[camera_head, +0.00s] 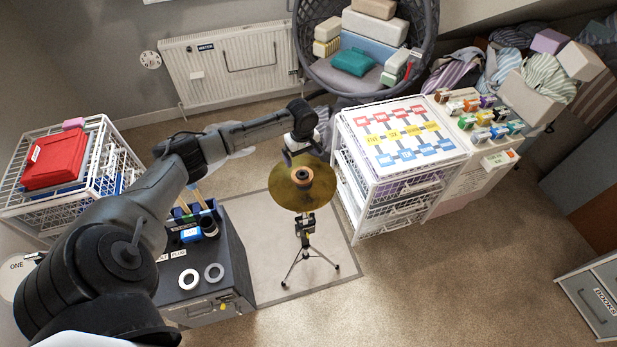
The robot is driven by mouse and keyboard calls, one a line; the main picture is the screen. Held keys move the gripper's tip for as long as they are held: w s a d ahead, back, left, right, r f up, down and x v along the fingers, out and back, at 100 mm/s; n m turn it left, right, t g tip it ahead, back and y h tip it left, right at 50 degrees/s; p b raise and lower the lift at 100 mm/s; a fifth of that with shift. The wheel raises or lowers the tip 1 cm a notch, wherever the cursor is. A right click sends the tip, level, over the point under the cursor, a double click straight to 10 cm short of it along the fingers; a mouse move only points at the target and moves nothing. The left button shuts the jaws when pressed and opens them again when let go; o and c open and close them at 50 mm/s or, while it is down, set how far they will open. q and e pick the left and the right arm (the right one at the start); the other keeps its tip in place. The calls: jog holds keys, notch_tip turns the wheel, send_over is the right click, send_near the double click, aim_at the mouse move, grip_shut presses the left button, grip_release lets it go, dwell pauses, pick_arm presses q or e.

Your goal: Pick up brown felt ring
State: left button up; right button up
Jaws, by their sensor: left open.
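A brass-coloured cymbal (283,191) sits on a black tripod stand (305,243) near the middle of the view. A small brown ring (302,176), which looks like the felt ring, lies around the dark centre of the cymbal. My left gripper (301,157) is open and hangs just above and behind the ring in the picture. I cannot tell the exact gap between its fingers and the ring. My right gripper is not in view.
A dark cabinet (229,262) with a white ring (188,279) and a grey ring (214,272) stands left of the stand. A white wire drawer unit (363,192) stands close on the right. Carpet in front right is clear.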

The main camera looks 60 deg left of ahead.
aim_at(303, 174)
pick_arm(q)
jog(key=shift+s+d+f, duration=0.1)
jog(key=shift+f, duration=2.35)
jog(key=shift+s+d+f, duration=0.1)
jog(key=shift+f, duration=2.3)
jog(key=shift+c, duration=0.2)
jog(key=c, duration=0.7)
